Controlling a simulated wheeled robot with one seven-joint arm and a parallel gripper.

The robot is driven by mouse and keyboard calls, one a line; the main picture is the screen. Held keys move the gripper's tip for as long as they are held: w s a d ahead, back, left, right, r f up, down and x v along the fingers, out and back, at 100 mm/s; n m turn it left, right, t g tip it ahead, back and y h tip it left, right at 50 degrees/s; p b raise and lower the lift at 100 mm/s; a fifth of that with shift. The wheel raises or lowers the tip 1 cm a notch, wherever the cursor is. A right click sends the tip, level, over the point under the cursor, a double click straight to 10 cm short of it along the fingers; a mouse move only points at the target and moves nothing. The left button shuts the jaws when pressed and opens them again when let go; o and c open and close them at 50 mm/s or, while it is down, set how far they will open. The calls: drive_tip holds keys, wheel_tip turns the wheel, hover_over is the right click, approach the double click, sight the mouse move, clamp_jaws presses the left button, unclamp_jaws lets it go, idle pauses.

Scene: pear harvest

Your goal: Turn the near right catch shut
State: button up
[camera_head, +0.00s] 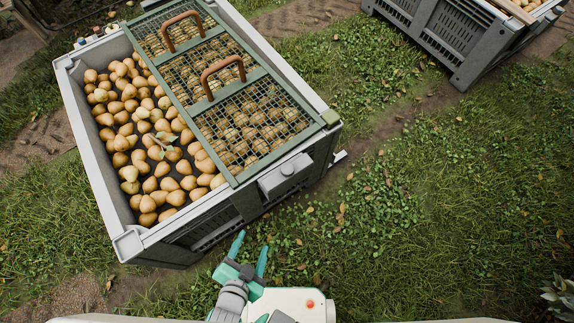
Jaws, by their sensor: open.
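A grey crate (72,120) full of pears (150,140) stands on the grass at the upper left. A green mesh lid (232,97) with two brown handles covers its right part and leaves the left part open. A grey block with a small knob (287,177) sits on the crate's near wall, towards the right.
A second grey crate (440,40) with pears stands at the upper right. Small coloured items (97,31) sit by the far left rim. Open grass (430,200) with fallen leaves lies to the right. A dirt track runs between the crates.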

drive_tip(key=w+a+f+m+g, duration=0.1)
drive_tip(key=w+a+m+g, duration=0.15)
drive_tip(key=w, duration=0.35)
drive_tip(key=w+a+f+m+g+y, duration=0.1)
drive_tip(key=w+a+m, duration=0.1)
drive_tip(key=w+m, duration=0.3)
drive_tip(key=w+a+f+m+g, duration=0.1)
drive_tip(key=w+a+m+g, duration=0.15)
drive_tip(key=w, duration=0.45)
wheel_tip(320, 180, up, 8)
drive_tip(key=m+g, duration=0.4)
drive_tip(key=m, duration=0.5)
hover_over(287, 167)
drive_tip(key=shift+y, duration=0.4)
wheel_tip(287, 167, down, 10)
drive_tip(key=shift+f, duration=0.1)
drive_tip(key=shift+c, duration=0.3)
